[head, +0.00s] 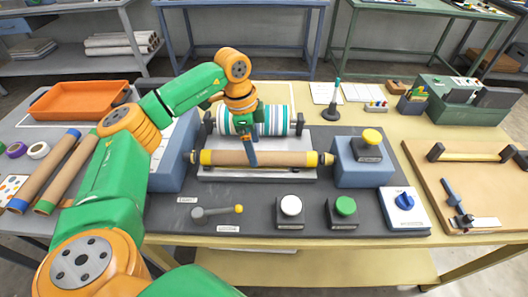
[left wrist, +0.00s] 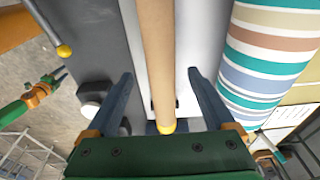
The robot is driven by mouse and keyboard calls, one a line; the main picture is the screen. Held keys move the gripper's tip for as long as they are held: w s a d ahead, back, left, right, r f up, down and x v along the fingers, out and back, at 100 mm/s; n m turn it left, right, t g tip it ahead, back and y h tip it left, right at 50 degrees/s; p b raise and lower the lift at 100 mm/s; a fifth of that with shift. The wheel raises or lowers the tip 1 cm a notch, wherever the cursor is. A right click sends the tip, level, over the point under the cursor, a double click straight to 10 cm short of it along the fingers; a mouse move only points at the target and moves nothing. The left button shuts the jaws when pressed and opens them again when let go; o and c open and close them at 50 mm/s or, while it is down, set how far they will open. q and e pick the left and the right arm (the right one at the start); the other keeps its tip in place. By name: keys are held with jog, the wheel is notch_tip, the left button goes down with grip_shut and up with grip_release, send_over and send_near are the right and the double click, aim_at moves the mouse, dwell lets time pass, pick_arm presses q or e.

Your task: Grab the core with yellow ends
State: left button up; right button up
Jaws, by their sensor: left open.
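The core with yellow ends (head: 278,158), a brown tube, lies level across the light plate of the press, in front of the striped roll (head: 272,120). My left gripper (head: 252,160) is above the core, pointing down near its middle. In the left wrist view the core (left wrist: 157,55) runs between the two spread fingers (left wrist: 161,75), with no finger visibly closed on it. I cannot tell how far the fingers reach down beside it. My right gripper (left wrist: 57,76) is small at the left of the wrist view, over the floor, away from the core.
Two other brown cores, blue-ended (head: 45,172) and green-ended (head: 70,175), lie at the left. A lever (head: 215,212), white button (head: 291,206) and green button (head: 345,206) stand in front. A blue block with a yellow button (head: 370,137) is at the right end.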

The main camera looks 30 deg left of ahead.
aim_at(258, 153)
pick_arm(q)
jog(key=f, duration=0.2)
jog(key=shift+w+d+f, duration=0.1)
jog(key=shift+d+f, duration=0.2)
jog(key=shift+f, duration=0.1)
jog(key=shift+w+d+f, duration=0.1)
jog(key=shift+w+f, duration=0.2)
jog(key=shift+s+r, duration=0.1)
jog(key=c, duration=0.8)
grip_shut()
jog(key=shift+r, duration=0.1)
